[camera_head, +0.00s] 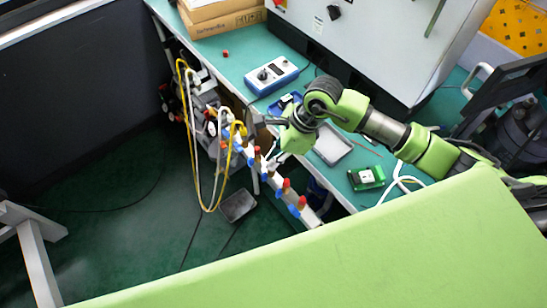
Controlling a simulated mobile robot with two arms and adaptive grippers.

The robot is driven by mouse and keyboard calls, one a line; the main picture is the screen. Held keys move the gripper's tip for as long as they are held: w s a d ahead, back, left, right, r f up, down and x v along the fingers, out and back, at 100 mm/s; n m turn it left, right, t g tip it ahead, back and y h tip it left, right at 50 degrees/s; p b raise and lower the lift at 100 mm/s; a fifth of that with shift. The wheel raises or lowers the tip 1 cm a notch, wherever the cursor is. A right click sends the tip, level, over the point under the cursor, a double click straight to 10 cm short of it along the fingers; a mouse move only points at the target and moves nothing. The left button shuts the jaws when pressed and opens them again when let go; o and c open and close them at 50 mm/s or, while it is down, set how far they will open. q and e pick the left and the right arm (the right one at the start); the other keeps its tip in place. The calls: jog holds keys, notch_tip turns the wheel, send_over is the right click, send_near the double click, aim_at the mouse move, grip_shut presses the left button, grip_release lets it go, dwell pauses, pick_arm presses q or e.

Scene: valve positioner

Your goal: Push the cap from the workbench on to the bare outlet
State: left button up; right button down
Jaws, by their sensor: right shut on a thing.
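The white manifold (312,219) runs along the front edge of the workbench (222,75), with several red tops and blue fittings. A pale outlet (271,167) without a red top shows between red-topped ones; it looks like the bare outlet. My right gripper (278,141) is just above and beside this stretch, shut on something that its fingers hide. I cannot tell whether that is the cap, or whether it touches the outlet. A small red piece, possibly a cap (226,53), lies on the far left of the workbench. My left gripper is not in view.
Yellow and white hoses (187,120) hang at the manifold's left end. A blue-and-white control box (272,75), a grey tray (333,145) and a green device (366,177) are on the workbench. A large white cabinet (375,40) stands behind.

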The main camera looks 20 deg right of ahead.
jog(key=shift+f+b, duration=0.55)
jog(key=shift+f, duration=0.05)
jog(key=c, duration=2)
grip_release()
jog(key=shift+r, duration=0.1)
jog(key=v, duration=1.2)
jog(key=shift+a, duration=0.15)
